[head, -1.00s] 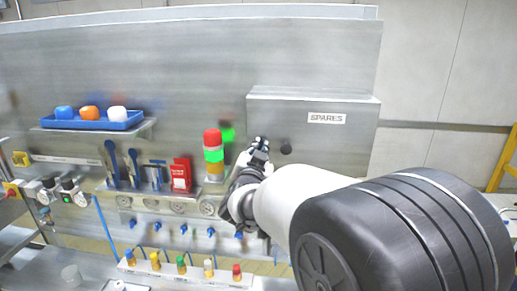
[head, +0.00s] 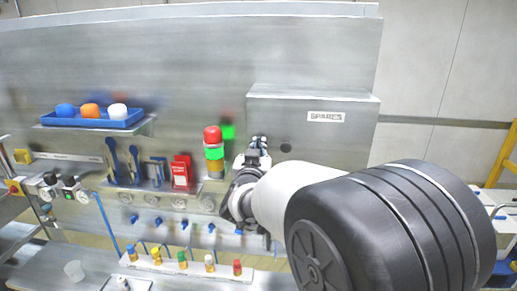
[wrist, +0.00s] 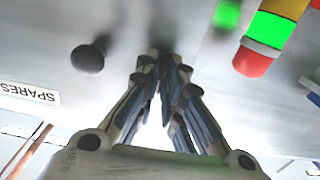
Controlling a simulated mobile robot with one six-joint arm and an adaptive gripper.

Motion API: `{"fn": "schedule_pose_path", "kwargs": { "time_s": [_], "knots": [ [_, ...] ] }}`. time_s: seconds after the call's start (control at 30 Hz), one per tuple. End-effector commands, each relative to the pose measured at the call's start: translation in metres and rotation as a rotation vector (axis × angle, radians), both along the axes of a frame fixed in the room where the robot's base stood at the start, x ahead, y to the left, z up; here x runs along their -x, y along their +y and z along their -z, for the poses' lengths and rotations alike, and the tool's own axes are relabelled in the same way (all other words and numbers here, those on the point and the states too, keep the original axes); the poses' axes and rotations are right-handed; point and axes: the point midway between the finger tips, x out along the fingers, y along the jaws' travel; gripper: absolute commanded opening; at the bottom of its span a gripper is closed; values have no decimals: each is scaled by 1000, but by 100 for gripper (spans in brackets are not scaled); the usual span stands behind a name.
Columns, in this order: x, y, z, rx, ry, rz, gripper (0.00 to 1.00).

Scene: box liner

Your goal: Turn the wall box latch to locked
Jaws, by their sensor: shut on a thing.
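The wall box (head: 350,145) is a grey metal box with a SPARES label on the panel. My gripper (head: 258,143) is at the left part of its front, and its fingers reach the box face in the wrist view (wrist: 161,68). The fingers are shut on a small part there, which I take to be the latch. The fingers hide it, so its angle cannot be read. A dark round knob (head: 286,147) sticks out of the box front just right of the fingers. It also shows in the wrist view (wrist: 88,57), apart from them.
A red, green and amber signal light (head: 213,150) stands close left of my gripper. Further left are a red holder (head: 182,172), blue tools (head: 113,160) and a blue tray (head: 92,119) with coloured caps. Several small bottles stand in a white rack (head: 200,271) below.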

Motion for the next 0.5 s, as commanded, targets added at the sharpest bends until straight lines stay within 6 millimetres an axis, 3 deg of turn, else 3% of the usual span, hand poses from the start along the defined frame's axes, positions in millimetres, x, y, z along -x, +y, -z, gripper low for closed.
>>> {"fn": "schedule_pose_path", "kwargs": {
  "time_s": [0.2,0.23,0.5],
  "knots": [
    [0,0,0,3,-1,0,0],
    [0,0,0,2,-1,0,10],
    [0,0,0,1,0,0,28]
  ]
}}
